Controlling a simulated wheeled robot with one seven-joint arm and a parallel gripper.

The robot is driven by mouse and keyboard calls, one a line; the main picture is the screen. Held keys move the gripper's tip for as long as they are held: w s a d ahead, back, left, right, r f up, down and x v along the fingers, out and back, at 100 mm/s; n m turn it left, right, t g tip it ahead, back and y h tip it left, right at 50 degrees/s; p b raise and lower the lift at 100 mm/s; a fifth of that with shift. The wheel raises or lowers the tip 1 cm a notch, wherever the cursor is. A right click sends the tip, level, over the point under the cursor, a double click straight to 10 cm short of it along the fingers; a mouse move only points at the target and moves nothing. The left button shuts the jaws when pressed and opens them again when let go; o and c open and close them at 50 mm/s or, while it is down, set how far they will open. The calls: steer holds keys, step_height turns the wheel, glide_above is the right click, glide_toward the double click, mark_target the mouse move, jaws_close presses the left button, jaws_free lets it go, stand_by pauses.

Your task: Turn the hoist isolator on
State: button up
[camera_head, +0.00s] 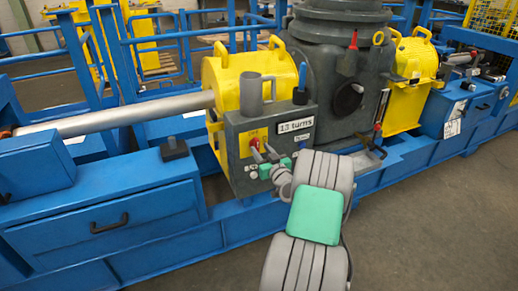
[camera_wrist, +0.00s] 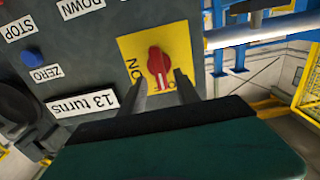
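The hoist isolator is a red rotary knob (camera_wrist: 158,62) on a yellow plate (camera_wrist: 180,40) with ON and OFF labels, shown turned round in the wrist view. The knob's white mark faces the picture's bottom, toward the partly hidden OFF label. My gripper (camera_wrist: 160,78) is open, its two fingers apart with tips near the knob's lower end, one on each side. Whether they touch it I cannot tell. In the head view the plate (camera_head: 253,139) is on the front of the grey control box (camera_head: 232,124), and my gripper (camera_head: 266,154) is in front of it, partly hiding the knob.
The box also carries a "13 turns" display (camera_wrist: 82,98), a blue ZERO button (camera_wrist: 32,55), and STOP and DOWN labels. A grey cylinder and a blue-topped lever stand on top. Yellow drums and blue railings surround it. Grey floor is clear at the lower right.

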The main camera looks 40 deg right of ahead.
mark_target(256, 147)
steer(key=shift+x, duration=1.3)
jaws_close()
